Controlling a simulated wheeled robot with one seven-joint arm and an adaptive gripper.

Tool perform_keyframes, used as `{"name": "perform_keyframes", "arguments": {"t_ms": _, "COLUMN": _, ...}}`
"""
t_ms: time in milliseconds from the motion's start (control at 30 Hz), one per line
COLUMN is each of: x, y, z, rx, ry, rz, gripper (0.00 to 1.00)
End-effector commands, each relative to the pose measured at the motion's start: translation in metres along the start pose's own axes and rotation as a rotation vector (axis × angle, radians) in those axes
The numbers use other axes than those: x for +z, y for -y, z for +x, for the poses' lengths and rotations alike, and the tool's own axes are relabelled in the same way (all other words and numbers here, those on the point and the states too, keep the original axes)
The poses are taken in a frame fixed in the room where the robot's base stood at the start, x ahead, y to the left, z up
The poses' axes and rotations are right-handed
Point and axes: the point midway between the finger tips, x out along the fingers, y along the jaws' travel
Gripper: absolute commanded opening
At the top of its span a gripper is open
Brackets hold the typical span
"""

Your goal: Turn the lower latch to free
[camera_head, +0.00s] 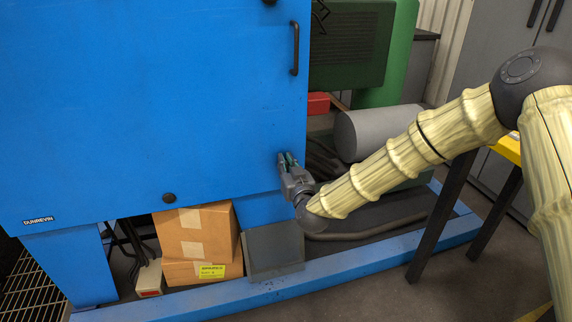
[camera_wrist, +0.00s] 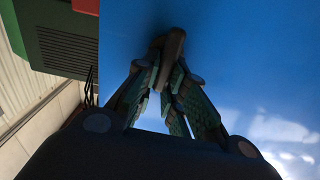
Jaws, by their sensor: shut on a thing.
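The lower latch (camera_wrist: 173,46) shows in the wrist view as a dark, brownish lever standing out from the blue panel. My gripper (camera_wrist: 165,82) is shut on it, with the green-padded fingertips on either side. In the head view my gripper (camera_head: 287,160) is at the right edge of the big blue door (camera_head: 160,100), below its black handle (camera_head: 295,48). There the fingers hide the latch, so its turn angle cannot be told from that view.
A dark round knob (camera_head: 169,198) sits low on the blue front. Cardboard boxes (camera_head: 198,240) are stacked below it. A grey cylinder (camera_head: 375,133) lies right of my gripper. A blue base rail (camera_head: 350,258) runs along the floor. A yellow-topped table (camera_head: 508,148) stands at right.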

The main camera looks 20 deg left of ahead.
Motion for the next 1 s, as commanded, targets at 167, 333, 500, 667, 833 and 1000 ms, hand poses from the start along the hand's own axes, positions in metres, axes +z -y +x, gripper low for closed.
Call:
{"name": "perform_keyframes", "arguments": {"t_ms": 167, "x": -0.001, "y": -0.003, "z": 0.0, "rx": 0.002, "ry": 0.0, "rz": 0.086, "gripper": 0.0}}
{"name": "perform_keyframes", "arguments": {"t_ms": 333, "x": -0.001, "y": -0.006, "z": 0.0, "rx": 0.002, "ry": 0.001, "rz": 0.221, "gripper": 0.0}}
{"name": "perform_keyframes", "arguments": {"t_ms": 500, "x": 0.001, "y": -0.01, "z": 0.0, "rx": 0.002, "ry": 0.001, "rz": 0.381, "gripper": 0.0}}
{"name": "perform_keyframes", "arguments": {"t_ms": 667, "x": 0.003, "y": -0.013, "z": 0.0, "rx": 0.004, "ry": 0.0, "rz": 0.534, "gripper": 0.0}}
{"name": "perform_keyframes", "arguments": {"t_ms": 833, "x": 0.005, "y": -0.017, "z": 0.0, "rx": 0.004, "ry": -0.001, "rz": 0.696, "gripper": 0.0}}
{"name": "perform_keyframes", "arguments": {"t_ms": 1000, "x": 0.008, "y": -0.019, "z": 0.0, "rx": 0.004, "ry": -0.001, "rz": 0.858, "gripper": 0.0}}
